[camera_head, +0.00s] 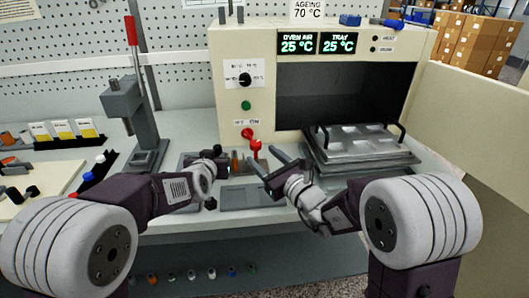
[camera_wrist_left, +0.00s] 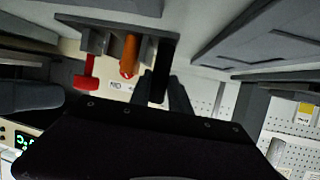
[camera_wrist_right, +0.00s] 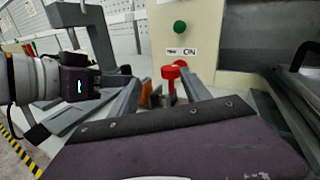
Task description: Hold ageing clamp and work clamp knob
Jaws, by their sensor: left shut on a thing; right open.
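The ageing clamp shows a red knob (camera_head: 256,146), an orange rod (camera_head: 234,162) and a dark upright post (camera_wrist_left: 164,66). In the left wrist view the red knob (camera_wrist_left: 86,74), orange rod (camera_wrist_left: 128,52) and post stand in a row on a grey bar (camera_wrist_left: 105,40). My left gripper (camera_head: 221,160) is shut on the dark post, at the clamp's left end. My right gripper (camera_head: 268,164) is open, its fingers spread in front of the clamp. In the right wrist view the red knob (camera_wrist_right: 172,73) appears between these fingers, with no visible contact. The clamp's lower part is partly hidden.
The oven (camera_head: 250,100) stands behind, with a red switch (camera_head: 247,133) close behind the clamp knob. A lidded metal tray (camera_head: 360,148) sits at the right. A grey press with a red lever (camera_head: 131,30) stands left. A grey plate (camera_head: 240,196) lies in front.

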